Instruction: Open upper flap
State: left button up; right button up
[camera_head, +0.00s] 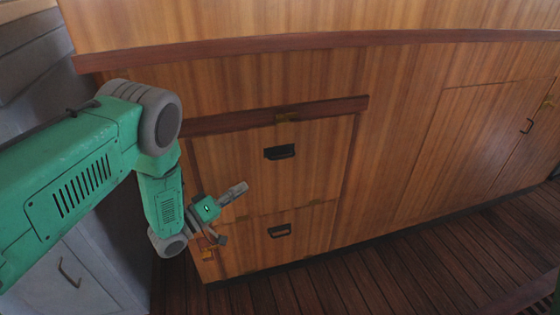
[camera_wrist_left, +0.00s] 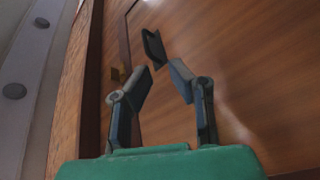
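The upper flap (camera_head: 240,172) is a wooden panel on the cabinet front with a dark recessed handle (camera_head: 279,152). It looks closed, flush with the front. My right gripper is not in view.
A lower flap (camera_head: 314,226) with its own dark handle (camera_head: 280,230) lies beneath. A long wooden ledge (camera_head: 330,40) overhangs the cabinet. A grey cupboard (camera_head: 95,270) stands at left. The plank floor (camera_head: 400,275) at right is clear.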

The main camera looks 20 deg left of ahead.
aim_at(281, 158)
pick_arm(q)
jog(key=shift+h, duration=0.8)
jog(key=b+x, duration=0.1)
jog(key=x, duration=0.3)
jog(key=r+x, duration=0.1)
jog(key=x, duration=0.4)
jog(key=b+x, duration=0.1)
jog(key=x, duration=0.4)
jog(key=shift+r+b, duration=0.3)
jog(key=shift+r, duration=0.05)
grip_shut()
